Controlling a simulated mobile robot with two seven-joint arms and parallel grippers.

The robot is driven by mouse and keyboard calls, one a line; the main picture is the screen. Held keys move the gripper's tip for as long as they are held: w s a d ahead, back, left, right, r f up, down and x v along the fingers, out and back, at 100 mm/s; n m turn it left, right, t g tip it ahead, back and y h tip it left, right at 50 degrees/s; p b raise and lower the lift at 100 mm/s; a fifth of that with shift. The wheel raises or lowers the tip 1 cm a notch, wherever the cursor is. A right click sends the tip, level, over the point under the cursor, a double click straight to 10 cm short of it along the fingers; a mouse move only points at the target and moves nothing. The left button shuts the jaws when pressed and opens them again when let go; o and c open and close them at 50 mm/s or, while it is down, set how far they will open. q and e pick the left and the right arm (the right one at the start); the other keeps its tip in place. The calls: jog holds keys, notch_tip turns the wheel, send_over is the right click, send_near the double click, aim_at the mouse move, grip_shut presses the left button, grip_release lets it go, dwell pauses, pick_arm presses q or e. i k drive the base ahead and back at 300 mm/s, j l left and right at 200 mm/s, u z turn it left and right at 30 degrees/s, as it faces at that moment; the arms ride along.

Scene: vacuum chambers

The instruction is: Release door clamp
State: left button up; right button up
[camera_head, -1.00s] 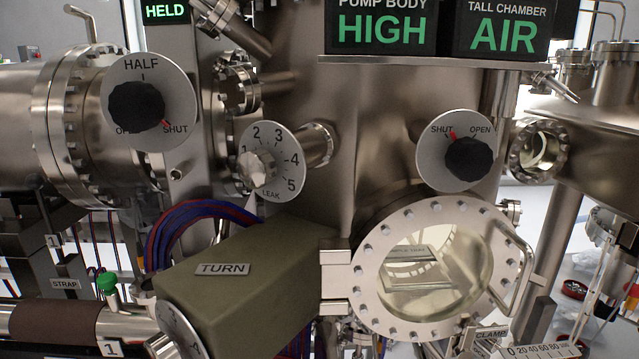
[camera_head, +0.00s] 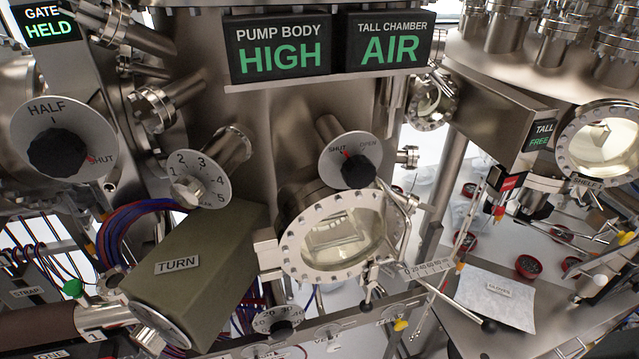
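The round door (camera_head: 289,250) has a bolted metal rim and a glass window, and it sits closed against the chamber front, low in the middle of the head view. A bent bar handle (camera_head: 407,222) stands at its right edge. The door clamp (camera_head: 369,278) is a small metal fitting at the lower right of the rim, with a dark knob hanging below it. It appears to lie against the rim; its exact setting is too small to tell. Neither of my grippers is in view.
Signs read PUMP BODY HIGH (camera_head: 279,50) and TALL CHAMBER AIR (camera_head: 389,40). A SHUT/OPEN knob (camera_head: 357,170) above the door has its red mark toward SHUT. A box marked TURN (camera_head: 195,270) juts out left of the door. A bench (camera_head: 510,335) with a white sheet lies right.

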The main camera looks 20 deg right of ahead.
aim_at(365, 306)
jog(key=l+z, duration=0.45)
jog(key=j+z, duration=0.35)
jog(key=k+j, duration=0.05)
jog(key=j, duration=0.05)
